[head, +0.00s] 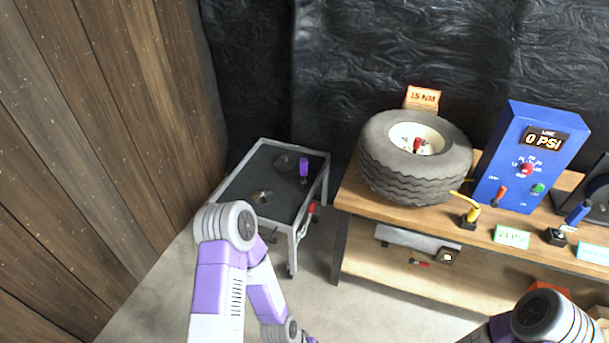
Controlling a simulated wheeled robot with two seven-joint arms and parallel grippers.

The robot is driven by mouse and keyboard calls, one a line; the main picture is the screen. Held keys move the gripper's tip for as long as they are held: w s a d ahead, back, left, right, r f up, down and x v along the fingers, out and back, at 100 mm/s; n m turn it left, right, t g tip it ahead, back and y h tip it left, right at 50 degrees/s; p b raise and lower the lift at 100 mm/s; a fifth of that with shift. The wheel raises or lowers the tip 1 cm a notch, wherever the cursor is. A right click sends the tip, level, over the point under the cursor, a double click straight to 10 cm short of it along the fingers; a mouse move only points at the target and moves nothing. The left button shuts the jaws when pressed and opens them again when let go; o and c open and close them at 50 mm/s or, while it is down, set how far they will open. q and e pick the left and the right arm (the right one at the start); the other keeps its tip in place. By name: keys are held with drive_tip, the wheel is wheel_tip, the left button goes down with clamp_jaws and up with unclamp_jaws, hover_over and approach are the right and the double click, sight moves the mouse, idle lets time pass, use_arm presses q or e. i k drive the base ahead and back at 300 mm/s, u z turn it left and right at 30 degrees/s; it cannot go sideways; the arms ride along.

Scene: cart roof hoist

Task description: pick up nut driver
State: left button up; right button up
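I cannot tell for certain which tool is the nut driver. A purple-handled tool (304,167) stands on the dark top of the grey cart (240,168), near its right side. A blue-handled tool (578,212) and a yellow-handled tool (472,214) stand in small black holders on the wooden bench. A red-handled tool (418,262) lies on the bench's lower shelf. My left arm bends in front of the cart and runs out at the bottom edge. My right arm shows at the bottom right. Neither gripper's fingers are visible.
A tyre (415,172) lies on the wooden bench (360,203), beside a blue box reading 0 PSI (528,160). An orange 15 NM sign (423,97) stands behind the tyre. A dark disc (285,161) and small parts lie on the cart. A wooden wall bounds the left.

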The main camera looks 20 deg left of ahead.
sight(303, 162)
drive_tip(key=k, duration=0.55)
drive_tip(key=z, duration=0.4)
drive_tip(key=i, duration=1.55)
drive_tip(key=u, duration=0.4)
